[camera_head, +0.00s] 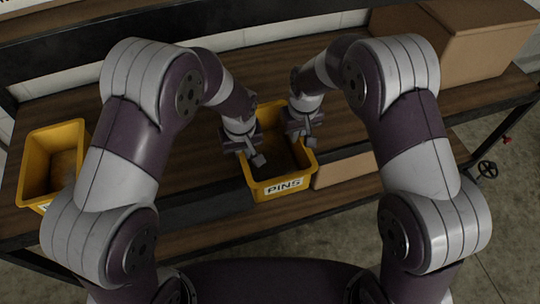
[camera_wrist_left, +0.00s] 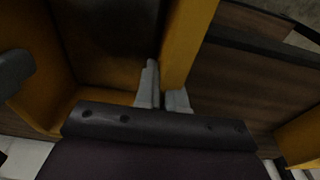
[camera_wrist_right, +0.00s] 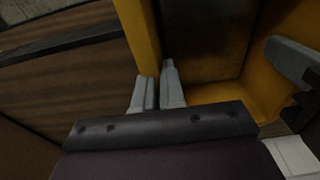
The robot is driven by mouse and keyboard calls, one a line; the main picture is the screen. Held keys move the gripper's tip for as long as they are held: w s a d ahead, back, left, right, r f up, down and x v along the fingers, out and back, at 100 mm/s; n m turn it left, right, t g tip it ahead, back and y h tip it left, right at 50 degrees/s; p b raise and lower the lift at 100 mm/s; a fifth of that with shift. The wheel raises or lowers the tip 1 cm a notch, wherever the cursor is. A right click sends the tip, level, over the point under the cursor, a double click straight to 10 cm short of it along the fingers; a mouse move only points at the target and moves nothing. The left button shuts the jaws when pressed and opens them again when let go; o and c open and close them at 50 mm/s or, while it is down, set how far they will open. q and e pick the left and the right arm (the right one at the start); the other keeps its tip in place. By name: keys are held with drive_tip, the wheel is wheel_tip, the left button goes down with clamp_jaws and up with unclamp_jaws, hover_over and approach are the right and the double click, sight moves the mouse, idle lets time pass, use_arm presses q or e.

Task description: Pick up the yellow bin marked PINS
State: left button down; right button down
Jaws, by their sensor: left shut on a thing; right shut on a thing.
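The yellow bin marked PINS (camera_head: 280,190) is in the middle of the head view, its label facing me. Its front end overlaps the shelf's front edge; I cannot tell whether its base touches the shelf. My left gripper (camera_head: 250,154) is shut on its left side wall; the left wrist view shows this wall (camera_wrist_left: 186,45) between the fingers. My right gripper (camera_head: 304,138) is shut on its right side wall, and the right wrist view shows that wall (camera_wrist_right: 138,35) between the fingers. The bin's inside looks dark, and my grippers partly hide the rims.
A second yellow bin (camera_head: 35,170) stands at the left of the wooden shelf (camera_head: 190,160). A large cardboard box (camera_head: 470,45) stands at the back right. Another cardboard piece (camera_head: 345,170) shows right of the PINS bin. A dark beam crosses the back above the shelf.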

use_arm(q)
drive_tip(key=shift+r, duration=0.1)
use_arm(e)
drive_tip(key=shift+r, duration=0.1)
idle(0.4)
